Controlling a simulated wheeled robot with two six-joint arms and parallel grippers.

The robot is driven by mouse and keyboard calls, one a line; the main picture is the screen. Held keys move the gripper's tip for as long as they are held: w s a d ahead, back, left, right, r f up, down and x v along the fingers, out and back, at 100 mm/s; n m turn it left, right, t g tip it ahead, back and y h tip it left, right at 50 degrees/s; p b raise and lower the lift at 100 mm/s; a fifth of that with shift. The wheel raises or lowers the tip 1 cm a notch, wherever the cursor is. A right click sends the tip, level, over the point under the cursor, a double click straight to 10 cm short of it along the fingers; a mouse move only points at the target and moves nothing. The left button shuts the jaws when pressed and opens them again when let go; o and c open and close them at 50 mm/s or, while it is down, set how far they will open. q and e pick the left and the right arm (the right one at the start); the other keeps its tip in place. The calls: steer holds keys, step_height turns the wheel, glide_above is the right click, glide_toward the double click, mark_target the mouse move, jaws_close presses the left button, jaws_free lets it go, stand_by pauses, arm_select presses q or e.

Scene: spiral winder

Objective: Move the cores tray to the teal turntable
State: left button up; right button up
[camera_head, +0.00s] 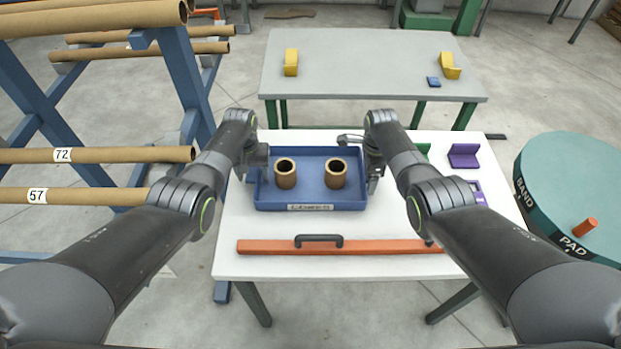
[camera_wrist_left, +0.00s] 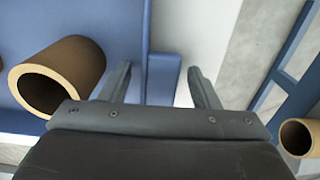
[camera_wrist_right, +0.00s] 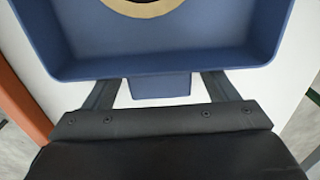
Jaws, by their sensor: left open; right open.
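The blue cores tray (camera_head: 310,206) lies on the white table with two brown cardboard cores, a left core (camera_head: 286,174) and a right core (camera_head: 335,173), standing in it. My left gripper (camera_head: 258,172) is at the tray's left end; its open fingers (camera_wrist_left: 160,85) lie either side of a blue handle tab (camera_wrist_left: 163,78). My right gripper (camera_head: 375,178) is at the right end; its open fingers (camera_wrist_right: 160,85) straddle the other handle tab (camera_wrist_right: 160,86). The teal turntable (camera_head: 570,185) stands at the right, marked "BAND" and "PAD", with an orange peg on it.
An orange bar with a black handle (camera_head: 340,246) lies along the front of the white table (camera_head: 230,220). Purple items (camera_head: 464,156) sit at its right. A grey table (camera_head: 365,65) stands behind. A blue rack with long tubes (camera_head: 95,155) is at the left.

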arm_select(q)
steer(key=shift+c, duration=0.5)
arm_select(e)
steer(key=shift+c, duration=0.4)
arm_select(q)
jaws_close()
arm_select(e)
steer(key=c, duration=1.2)
arm_select(q)
steer(key=shift+r, duration=0.1)
arm_select(e)
steer(key=shift+r, duration=0.15)
